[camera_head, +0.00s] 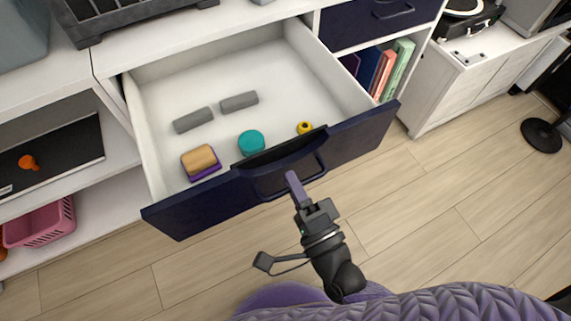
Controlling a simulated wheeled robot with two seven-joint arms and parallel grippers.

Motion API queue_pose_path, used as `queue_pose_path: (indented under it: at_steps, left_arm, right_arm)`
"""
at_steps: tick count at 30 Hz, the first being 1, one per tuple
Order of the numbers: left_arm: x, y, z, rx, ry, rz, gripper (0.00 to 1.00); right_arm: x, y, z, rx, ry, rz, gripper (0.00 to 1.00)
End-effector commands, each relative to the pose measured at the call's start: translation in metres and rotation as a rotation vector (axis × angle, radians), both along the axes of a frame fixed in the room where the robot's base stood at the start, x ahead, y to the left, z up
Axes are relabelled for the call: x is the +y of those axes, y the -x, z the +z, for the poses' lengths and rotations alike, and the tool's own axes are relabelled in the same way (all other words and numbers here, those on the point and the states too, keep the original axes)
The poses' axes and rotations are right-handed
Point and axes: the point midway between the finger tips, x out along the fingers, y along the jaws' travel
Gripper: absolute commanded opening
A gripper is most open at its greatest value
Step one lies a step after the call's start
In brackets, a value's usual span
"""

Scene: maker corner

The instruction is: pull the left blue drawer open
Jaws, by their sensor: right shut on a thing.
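The left blue drawer (358,138) stands pulled well out of the white cabinet, and its white inside shows. Its dark blue front has a dark bar handle (318,172). My right gripper (293,180) is at this handle, shut on it, with its fingers pointing up the picture; the fingertips partly hide the bar. My left gripper is not in view.
Another dark blue drawer (360,27) to the right is shut, above a shelf with several books (384,75). An open shelf at left holds a pink basket (40,223). A black round stand base (541,135) is on the floor at right. The wooden floor (430,230) before the drawer is clear.

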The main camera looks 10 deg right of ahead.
Motion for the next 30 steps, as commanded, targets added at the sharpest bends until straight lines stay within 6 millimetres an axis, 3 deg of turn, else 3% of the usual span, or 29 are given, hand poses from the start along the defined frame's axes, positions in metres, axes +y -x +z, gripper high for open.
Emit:
queue_pose_path:
  at_steps: [17, 18, 22, 30]
  left_arm:
    - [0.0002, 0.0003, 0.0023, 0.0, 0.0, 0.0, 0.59]
    - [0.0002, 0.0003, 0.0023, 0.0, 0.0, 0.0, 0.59]
    - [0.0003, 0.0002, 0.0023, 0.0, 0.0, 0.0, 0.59]
    - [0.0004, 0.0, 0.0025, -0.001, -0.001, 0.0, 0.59]
  right_arm:
    - [-0.0034, 0.0106, -0.0008, 0.001, 0.0, 0.0, 0.0]
    - [-0.0034, 0.0106, -0.0008, 0.002, 0.001, 0.0, 0.17]
    - [-0.0034, 0.0104, -0.0006, 0.001, 0.0, 0.0, 0.45]
    - [-0.0035, 0.0109, -0.0003, 0.0, 0.0, 0.0, 0.47]
